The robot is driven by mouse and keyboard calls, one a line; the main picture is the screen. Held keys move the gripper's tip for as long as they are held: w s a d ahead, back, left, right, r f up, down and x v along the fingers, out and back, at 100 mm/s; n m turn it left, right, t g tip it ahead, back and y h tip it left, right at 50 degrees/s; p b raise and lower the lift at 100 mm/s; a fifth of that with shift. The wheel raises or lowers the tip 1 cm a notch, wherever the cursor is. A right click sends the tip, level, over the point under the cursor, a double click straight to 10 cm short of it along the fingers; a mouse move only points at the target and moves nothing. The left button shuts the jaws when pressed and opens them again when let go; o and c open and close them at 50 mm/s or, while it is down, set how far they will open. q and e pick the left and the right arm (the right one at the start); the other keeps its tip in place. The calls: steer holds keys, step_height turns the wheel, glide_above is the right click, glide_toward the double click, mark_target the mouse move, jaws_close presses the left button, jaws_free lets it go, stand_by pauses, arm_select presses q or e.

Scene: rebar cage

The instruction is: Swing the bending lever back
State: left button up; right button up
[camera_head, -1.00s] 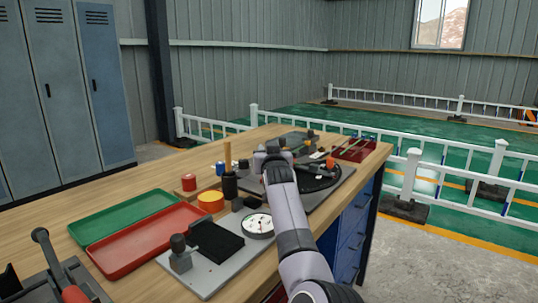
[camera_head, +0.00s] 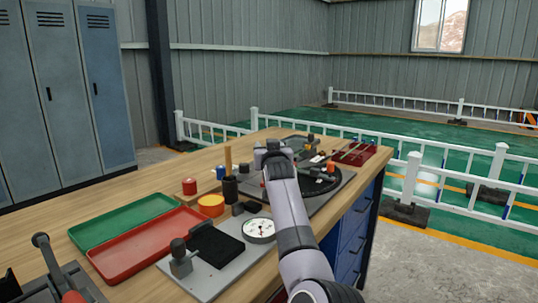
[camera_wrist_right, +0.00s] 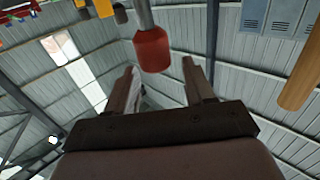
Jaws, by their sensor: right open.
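The bending device has a round black disc (camera_head: 318,184) on a grey plate at the right part of the bench. An orange-red knob (camera_head: 331,167) stands by the disc's far edge. My right gripper (camera_head: 272,150) is left of the disc, its fingers mostly hidden in the head view. In the right wrist view, which is upside down, its two fingers (camera_wrist_right: 163,80) are apart. A red grip on a grey rod (camera_wrist_right: 152,50) shows at the gap between the fingertips, with no visible clamping. I cannot tell which part in the head view it matches. My left gripper is not visible.
Green (camera_head: 125,219) and red (camera_head: 148,242) trays lie on the left of the bench. A dial plate (camera_head: 215,280) sits in front. A wooden-handled tool (camera_head: 228,160) stands near the arm. A dark device with a lever (camera_head: 45,258) is at the bottom left. White railings (camera_head: 450,190) stand beyond the bench.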

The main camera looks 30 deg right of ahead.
step_height(320, 180, up, 18)
steer(key=p, duration=0.1)
steer(key=shift+p, duration=0.3)
